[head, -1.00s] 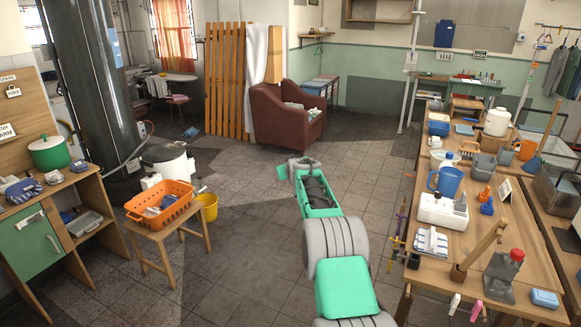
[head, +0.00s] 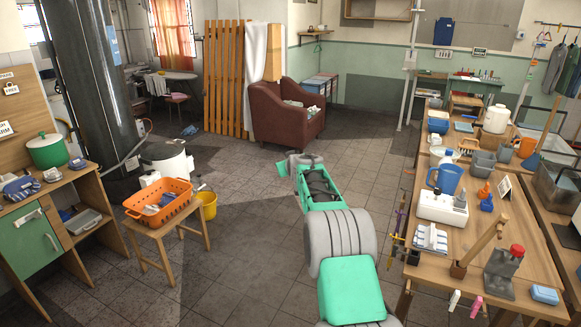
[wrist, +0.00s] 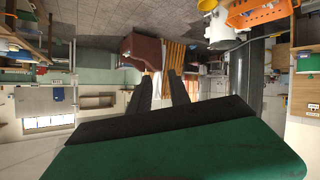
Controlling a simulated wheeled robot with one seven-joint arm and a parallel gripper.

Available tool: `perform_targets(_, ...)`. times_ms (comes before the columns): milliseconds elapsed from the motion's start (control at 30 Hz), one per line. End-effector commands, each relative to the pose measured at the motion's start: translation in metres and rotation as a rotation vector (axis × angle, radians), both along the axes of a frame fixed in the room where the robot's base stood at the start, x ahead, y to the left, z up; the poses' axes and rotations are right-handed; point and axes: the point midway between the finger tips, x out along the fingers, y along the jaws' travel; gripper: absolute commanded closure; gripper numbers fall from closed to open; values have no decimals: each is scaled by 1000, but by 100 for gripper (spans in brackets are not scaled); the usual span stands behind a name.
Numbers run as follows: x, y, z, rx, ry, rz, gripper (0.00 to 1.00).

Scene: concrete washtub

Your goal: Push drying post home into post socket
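A wooden post (head: 483,243), which looks like the drying post, stands tilted to the right on the right-hand table in the head view. Its lower end is at a small brown block (head: 458,270), which looks like the post socket. I cannot tell how deep the post sits in it. My gripper (wrist: 157,82) shows two dark fingers apart with nothing between them in the wrist view. In the head view my arm reaches out over the floor, left of the table and well away from the post. The fingertips cannot be made out there.
A grey stand with a red top (head: 503,270) is close to the right of the post. Pegs hang at the table's front edge. An orange basket (head: 160,203) is on a stool at left.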

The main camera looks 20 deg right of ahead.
Motion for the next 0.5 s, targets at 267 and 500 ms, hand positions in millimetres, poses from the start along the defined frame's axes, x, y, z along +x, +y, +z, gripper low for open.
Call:
perform_targets(267,-38,9,18,0,0,0,76)
perform_targets(500,-45,11,22,0,1,0,76)
